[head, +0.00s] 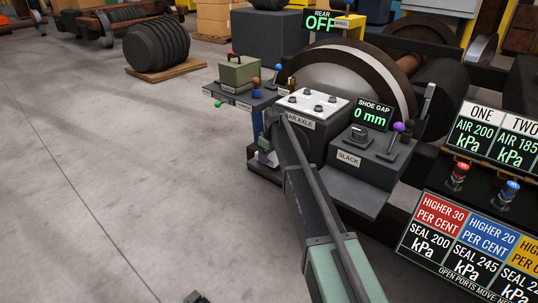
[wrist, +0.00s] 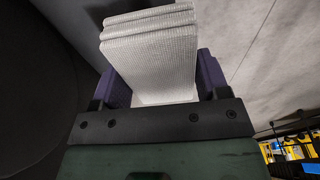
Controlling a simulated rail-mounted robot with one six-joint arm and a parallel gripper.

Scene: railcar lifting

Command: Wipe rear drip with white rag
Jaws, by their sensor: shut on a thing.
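The white rag (wrist: 152,50) is a folded, ribbed cloth in the wrist view. My gripper (wrist: 162,80) is shut on it, with a purple-blue finger on each side. In the head view my arm reaches up to the front left side of the rear axle box (head: 318,116), labelled "...AR AXLE". The gripper end is small and partly hidden there, low beside the box. I cannot make out a drip in either view. Whether the rag touches a surface cannot be told.
The shoe gap panel (head: 368,116) reads 0 mm, above the SLACK box (head: 352,158) with a purple-knobbed lever. A large wheel (head: 335,80) stands behind. A green box (head: 240,73) sits at left. The pressure signs (head: 470,235) are at right. Open floor lies left.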

